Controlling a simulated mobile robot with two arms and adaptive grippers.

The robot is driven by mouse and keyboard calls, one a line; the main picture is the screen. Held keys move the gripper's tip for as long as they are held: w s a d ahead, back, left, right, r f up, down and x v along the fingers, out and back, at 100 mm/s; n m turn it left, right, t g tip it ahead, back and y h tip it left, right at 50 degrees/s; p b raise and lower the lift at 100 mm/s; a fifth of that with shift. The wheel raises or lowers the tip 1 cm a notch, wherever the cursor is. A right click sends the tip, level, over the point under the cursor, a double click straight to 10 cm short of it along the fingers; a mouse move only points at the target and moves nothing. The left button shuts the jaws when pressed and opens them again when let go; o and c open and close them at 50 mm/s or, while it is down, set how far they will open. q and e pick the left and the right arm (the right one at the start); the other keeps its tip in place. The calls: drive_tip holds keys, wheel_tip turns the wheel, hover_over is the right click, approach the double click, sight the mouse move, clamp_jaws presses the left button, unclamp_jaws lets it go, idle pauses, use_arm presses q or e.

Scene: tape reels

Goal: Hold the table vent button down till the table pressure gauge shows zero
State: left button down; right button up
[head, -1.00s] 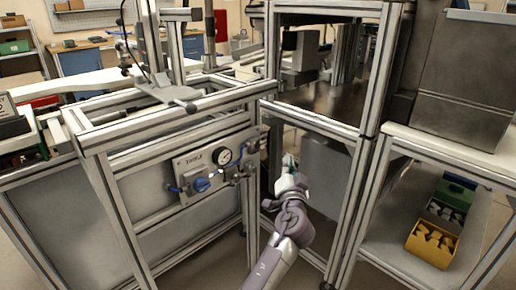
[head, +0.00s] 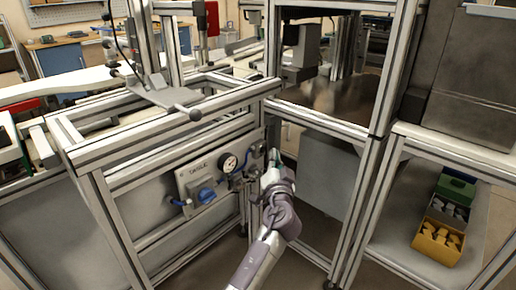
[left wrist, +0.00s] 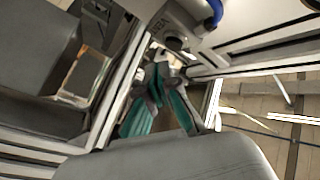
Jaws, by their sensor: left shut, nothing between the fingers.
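The table panel (head: 190,182) is a grey plate on the front of the left frame. It carries a round white pressure gauge (head: 227,163) with a dark needle, too small to read, and a blue knob (head: 206,194). My left gripper (head: 273,158) is shut and empty, just right of these fittings. In the left wrist view its teal-padded fingers (left wrist: 160,72) point toward a dark round fitting (left wrist: 174,43) beneath a grey block. Contact cannot be told. My right gripper is out of view.
An aluminium frame post (head: 368,200) stands right of my arm. A grey-black clamp with a lever (head: 170,95) sits on the frame above the panel. A yellow bin (head: 437,242) rests on the lower shelf at right.

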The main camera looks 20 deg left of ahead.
use_arm(q)
drive_tip(key=shift+w+a+r, duration=0.1)
drive_tip(key=shift+a, duration=0.15)
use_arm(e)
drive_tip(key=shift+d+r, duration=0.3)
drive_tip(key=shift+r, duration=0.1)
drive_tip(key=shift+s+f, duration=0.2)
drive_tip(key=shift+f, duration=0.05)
use_arm(q)
drive_tip(key=shift+a, duration=0.1)
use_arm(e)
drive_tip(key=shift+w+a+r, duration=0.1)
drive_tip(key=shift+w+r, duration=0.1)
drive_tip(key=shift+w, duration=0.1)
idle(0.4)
use_arm(q)
drive_tip(key=shift+w+a, duration=0.15)
drive_tip(key=shift+a, duration=0.2)
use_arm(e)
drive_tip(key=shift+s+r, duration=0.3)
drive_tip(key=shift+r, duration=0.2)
use_arm(q)
drive_tip(key=shift+a, duration=0.1)
